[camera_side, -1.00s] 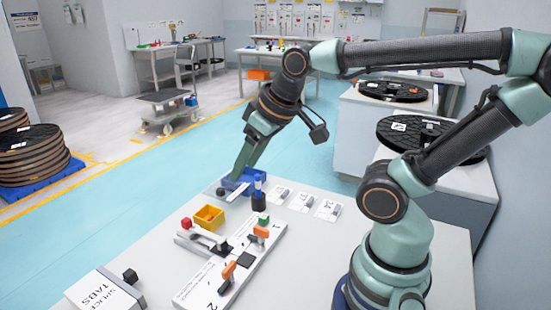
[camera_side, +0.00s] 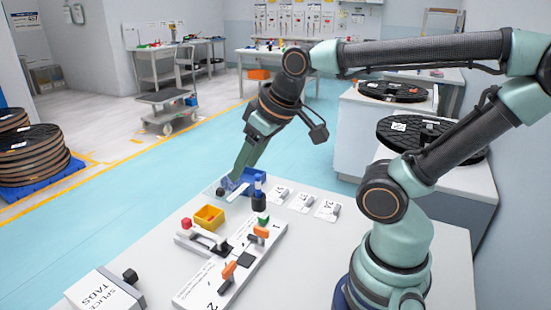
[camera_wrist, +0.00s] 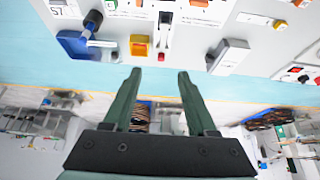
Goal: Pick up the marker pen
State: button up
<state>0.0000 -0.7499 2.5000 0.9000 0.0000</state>
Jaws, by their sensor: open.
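The marker pen (camera_side: 258,186), with a blue top and white body, stands upright in a small black holder (camera_side: 259,203) near the far table edge. In the wrist view, the dark holder (camera_wrist: 93,19) shows at the upper left with a bit of blue beside it; the pen is hard to make out there. My gripper (camera_wrist: 159,72) is open, with nothing between its two green fingers. In the side view my gripper (camera_side: 234,182) is left of the pen, by the blue bin (camera_side: 256,175), and apart from the pen.
A yellow bin (camera_side: 209,217) and a white board (camera_side: 232,265) with orange-handled parts lie nearer on the table. Several white labelled pieces (camera_side: 302,202) are right of the pen. A splice tabs box (camera_side: 103,293) stands at the front left. Bare table lies at the right front.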

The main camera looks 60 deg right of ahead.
dwell(0.7)
jog(key=m+g, duration=0.6)
jog(key=m, duration=1.5)
send_over(258, 175)
notch_tip(258, 175, down, 6)
jog(key=r, duration=0.1)
jog(key=f, duration=0.7)
jog(key=shift+w+a, duration=0.1)
jog(key=shift+w, duration=0.2)
jog(key=shift+s+f, duration=0.15)
jog(key=shift+f, duration=1.15)
jog(key=shift+s+f, duration=0.1)
jog(key=shift+f, duration=1.2)
jog(key=shift+c, duration=0.4)
grip_shut()
